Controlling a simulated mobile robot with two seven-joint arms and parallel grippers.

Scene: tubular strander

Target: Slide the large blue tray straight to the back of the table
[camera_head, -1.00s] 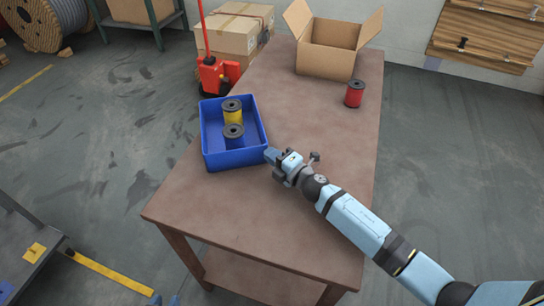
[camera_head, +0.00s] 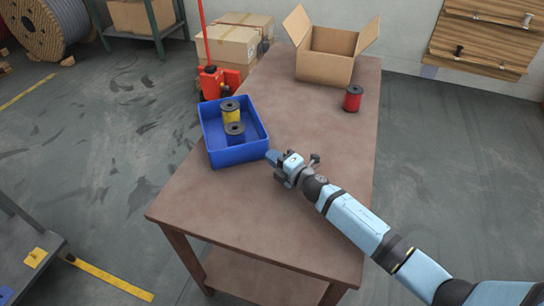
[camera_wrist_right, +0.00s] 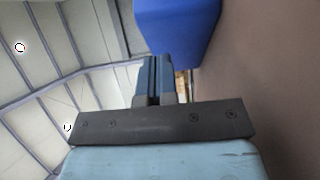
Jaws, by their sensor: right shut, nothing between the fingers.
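The large blue tray (camera_head: 241,156) sits at the left edge of the brown table (camera_head: 240,215), about midway along it. In the right wrist view the shut fingers (camera_wrist_right: 153,82) point at the tray's blue wall (camera_wrist_right: 178,30). My left gripper is not in view.
An open cardboard box (camera_head: 327,52) stands at the back of the table. A red spool (camera_head: 352,98) stands near the right edge in front of it. The table between tray and box is clear. A red pallet jack (camera_head: 212,82) stands on the floor behind the left edge.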

